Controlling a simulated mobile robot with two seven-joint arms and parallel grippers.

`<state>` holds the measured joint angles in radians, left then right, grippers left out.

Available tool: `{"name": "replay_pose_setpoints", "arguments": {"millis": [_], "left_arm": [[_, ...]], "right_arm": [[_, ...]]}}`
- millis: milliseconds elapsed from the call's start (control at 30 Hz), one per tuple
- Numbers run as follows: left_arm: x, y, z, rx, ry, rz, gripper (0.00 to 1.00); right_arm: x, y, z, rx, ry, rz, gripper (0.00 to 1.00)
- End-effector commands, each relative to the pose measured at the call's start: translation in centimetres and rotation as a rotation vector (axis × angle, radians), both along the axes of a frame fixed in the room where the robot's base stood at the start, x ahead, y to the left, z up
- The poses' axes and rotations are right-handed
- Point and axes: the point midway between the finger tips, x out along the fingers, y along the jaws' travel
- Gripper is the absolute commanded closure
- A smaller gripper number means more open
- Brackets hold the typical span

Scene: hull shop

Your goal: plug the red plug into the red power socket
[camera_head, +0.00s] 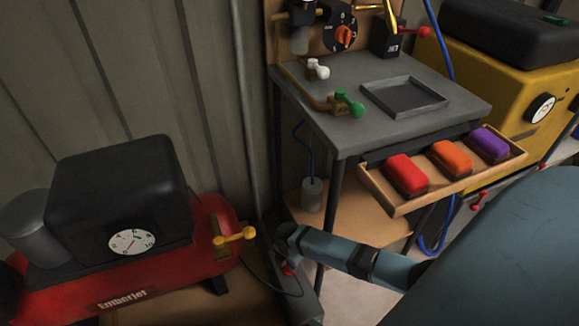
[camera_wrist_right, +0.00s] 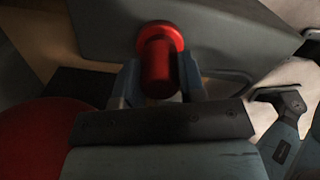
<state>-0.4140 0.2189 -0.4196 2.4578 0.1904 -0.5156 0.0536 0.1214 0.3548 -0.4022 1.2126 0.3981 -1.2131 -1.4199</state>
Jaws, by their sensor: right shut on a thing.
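My right gripper (camera_head: 287,246) reaches in from the right, low beside the red compressor, over a grey sloped housing (camera_head: 306,300). A small bit of red (camera_head: 288,269) shows just below it. In the right wrist view its two fingers (camera_wrist_right: 159,85) are shut on the red plug (camera_wrist_right: 158,68), a short cylinder. A wider red ring (camera_wrist_right: 160,35) shows at the plug's far end, against the grey surface; I take it for the red socket. The plug lines up with the ring and overlaps it. I cannot tell how deep it sits. My left gripper is not in view.
The red compressor (camera_head: 128,278) stands at left, with a yellow valve (camera_head: 235,237) near my gripper. A dark cable (camera_head: 262,277) runs close by. A grey bench (camera_head: 330,125) with an open drawer (camera_head: 400,207) of coloured blocks stands behind my arm. A yellow machine (camera_head: 482,80) is at right.

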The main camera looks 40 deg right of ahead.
Motion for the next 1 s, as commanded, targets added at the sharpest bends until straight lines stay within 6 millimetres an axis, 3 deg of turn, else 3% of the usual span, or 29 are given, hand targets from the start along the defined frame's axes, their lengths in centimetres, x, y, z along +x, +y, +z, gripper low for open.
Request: {"name": "replay_pose_setpoints", "arguments": {"millis": [1000], "left_arm": [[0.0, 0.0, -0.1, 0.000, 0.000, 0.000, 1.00]], "right_arm": [[0.0, 0.0, -0.9, 0.000, 0.000, 0.000, 0.84]]}}
